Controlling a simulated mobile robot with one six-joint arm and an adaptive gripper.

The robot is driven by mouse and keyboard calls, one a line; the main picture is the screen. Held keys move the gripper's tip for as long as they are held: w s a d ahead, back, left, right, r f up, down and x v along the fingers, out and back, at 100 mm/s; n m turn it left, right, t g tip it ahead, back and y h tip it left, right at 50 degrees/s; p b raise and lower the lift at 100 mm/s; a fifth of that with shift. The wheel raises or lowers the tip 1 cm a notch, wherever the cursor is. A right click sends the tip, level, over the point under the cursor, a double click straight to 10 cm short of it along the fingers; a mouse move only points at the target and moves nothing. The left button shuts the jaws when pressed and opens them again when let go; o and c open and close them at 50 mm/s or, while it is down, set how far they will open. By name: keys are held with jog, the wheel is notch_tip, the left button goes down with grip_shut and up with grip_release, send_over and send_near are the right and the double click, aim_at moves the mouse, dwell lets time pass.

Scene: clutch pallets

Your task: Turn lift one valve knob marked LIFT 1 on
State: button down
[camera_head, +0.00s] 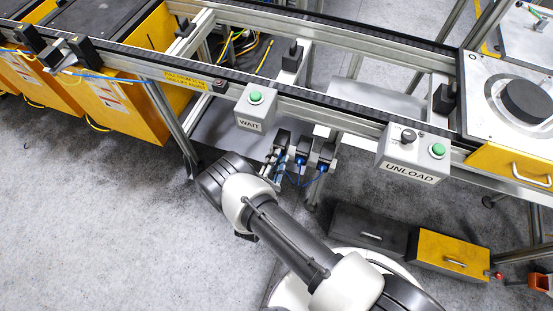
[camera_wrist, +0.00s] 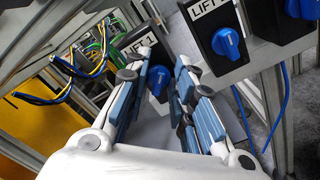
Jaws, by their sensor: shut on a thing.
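The LIFT 1 valve knob (camera_wrist: 158,77) is blue and shows between my fingertips in the wrist view. Its label (camera_wrist: 133,41) stands just above it, partly covered by the left finger. My gripper (camera_wrist: 164,72) has one finger on each side of the knob and is shut on it. The fingers hide the knob's sides, so I cannot tell which way it points. In the head view the dark valve boxes (camera_head: 302,150) hang below the conveyor rail, and my gripper is at the leftmost one, mostly hidden by my arm.
The LIFT 2 knob (camera_wrist: 226,43) is close on the right, with another blue knob (camera_wrist: 301,8) beyond it. Blue hoses (camera_wrist: 282,105) hang below. Cables (camera_wrist: 60,92) are at the left. The WAIT box (camera_head: 255,106) and UNLOAD box (camera_head: 408,155) are on the rail above.

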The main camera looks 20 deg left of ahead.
jog(key=m, duration=0.8)
jog(key=shift+d+f+m, duration=0.15)
jog(key=shift+f+m, duration=0.1)
jog(key=shift+m, duration=0.15)
dwell(0.4)
jog(key=c, duration=1.7)
grip_release()
jog(key=s, duration=0.8)
jog(key=s+a, duration=0.1)
jog(key=s, duration=0.3)
